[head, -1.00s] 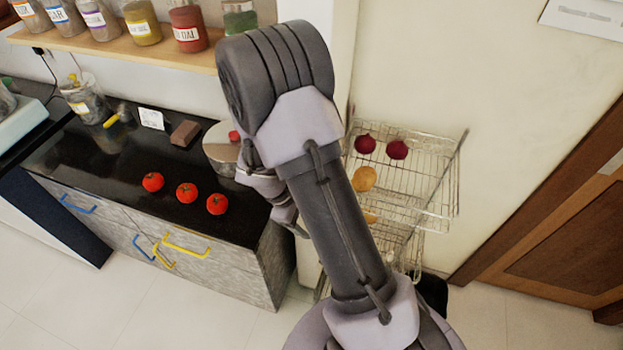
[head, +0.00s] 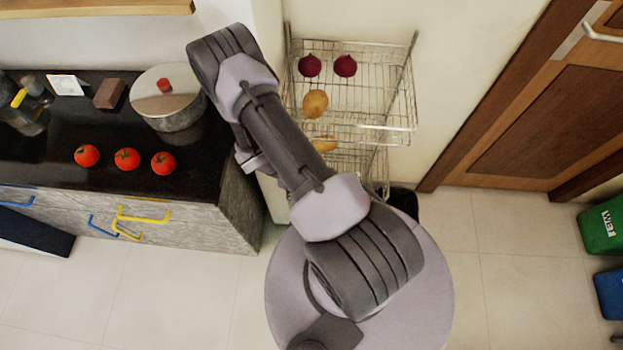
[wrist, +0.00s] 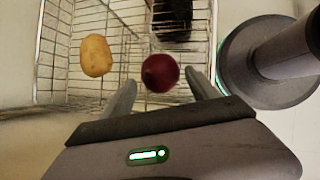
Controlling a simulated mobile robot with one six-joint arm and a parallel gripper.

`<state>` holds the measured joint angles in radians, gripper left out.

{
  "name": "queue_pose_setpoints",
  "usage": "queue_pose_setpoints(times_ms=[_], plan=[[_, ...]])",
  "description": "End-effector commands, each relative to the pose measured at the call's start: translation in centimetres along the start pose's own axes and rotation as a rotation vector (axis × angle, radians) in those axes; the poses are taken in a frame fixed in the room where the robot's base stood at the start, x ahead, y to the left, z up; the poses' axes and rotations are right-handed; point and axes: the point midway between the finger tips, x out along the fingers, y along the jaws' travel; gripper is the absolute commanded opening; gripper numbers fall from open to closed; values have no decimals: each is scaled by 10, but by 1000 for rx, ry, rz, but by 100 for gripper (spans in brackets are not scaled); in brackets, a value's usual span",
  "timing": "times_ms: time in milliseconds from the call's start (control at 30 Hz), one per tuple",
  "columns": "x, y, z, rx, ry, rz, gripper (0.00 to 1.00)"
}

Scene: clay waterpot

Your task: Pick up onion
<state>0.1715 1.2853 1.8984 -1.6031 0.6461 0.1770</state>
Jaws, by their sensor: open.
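Two dark red onions, the left one (head: 309,65) and the right one (head: 345,66), lie at the back of the wire rack's top basket (head: 372,100) in the head view. In the wrist view a single dark red onion (wrist: 160,72) shows between the fingertips of my gripper (wrist: 161,80). The fingers are open, one on each side of it in the picture, with no clear contact. I cannot tell which onion this is. In the head view my arm hides the gripper.
A potato (head: 315,103) lies in the top basket and another (head: 323,144) shows lower. A potato (wrist: 96,56) is left of the onion in the wrist view. The black counter (head: 100,125) with tomatoes and a pot (head: 168,100) stands left.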

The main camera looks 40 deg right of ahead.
Motion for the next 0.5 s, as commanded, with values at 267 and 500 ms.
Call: queue_pose_setpoints(times_ms=[267,500], plan=[[30,-1,1,0,0,0,69],[29,-1,2,0,0,0,45]])
